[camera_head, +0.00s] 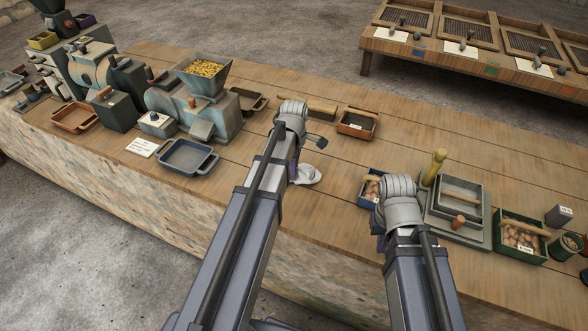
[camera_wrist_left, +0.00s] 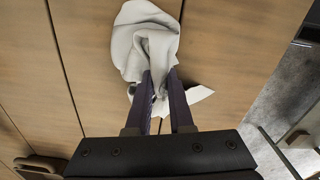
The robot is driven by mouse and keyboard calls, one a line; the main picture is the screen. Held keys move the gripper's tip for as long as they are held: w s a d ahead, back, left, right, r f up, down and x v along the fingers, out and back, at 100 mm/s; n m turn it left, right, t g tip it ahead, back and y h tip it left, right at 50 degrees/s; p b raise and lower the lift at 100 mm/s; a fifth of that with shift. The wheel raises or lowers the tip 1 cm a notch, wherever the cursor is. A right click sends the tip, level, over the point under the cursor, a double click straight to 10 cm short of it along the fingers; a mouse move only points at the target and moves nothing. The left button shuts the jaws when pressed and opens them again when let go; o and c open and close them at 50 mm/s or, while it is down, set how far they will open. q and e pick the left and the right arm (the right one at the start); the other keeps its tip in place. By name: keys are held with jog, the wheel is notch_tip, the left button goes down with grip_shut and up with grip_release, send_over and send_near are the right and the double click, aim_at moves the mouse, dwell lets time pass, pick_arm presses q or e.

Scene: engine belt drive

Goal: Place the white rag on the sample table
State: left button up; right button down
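The white rag (camera_head: 307,175) is over the wooden worktable, just right of my left forearm in the head view. In the left wrist view the bunched rag (camera_wrist_left: 146,42) is at the fingertips of my left gripper (camera_wrist_left: 161,80), with folds gathered between the two dark fingers. The fingers appear closed on it; whether it is clear of the wood cannot be told. My right gripper (camera_head: 382,242) is mostly hidden by its own arm, low beside the blue box. A low wooden table (camera_head: 485,62) with sieve trays and white cards stands at the back right.
On the worktable (camera_head: 260,205), machines with a hopper (camera_head: 203,78) and a blue tray (camera_head: 187,157) stand left. A grey press (camera_head: 457,210), a green box (camera_head: 520,238) and a blue box (camera_head: 370,188) lie right. A brown box (camera_head: 357,124) is near the far edge.

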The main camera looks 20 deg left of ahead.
pick_arm(q)
jog(key=o, duration=0.6)
jog(key=shift+o, duration=0.2)
jog(key=shift+r, duration=0.1)
pick_arm(e)
jog(key=shift+r, duration=0.1)
pick_arm(q)
jog(key=s+d+r+p, duration=0.1)
jog(key=s+r+p, duration=0.3)
jog(key=r+p, duration=0.5)
jog(key=shift+d+r+p, duration=0.35)
jog(key=shift+r+p, duration=0.05)
jog(key=shift+p, duration=0.1)
pick_arm(e)
notch_tip(320, 180, up, 10)
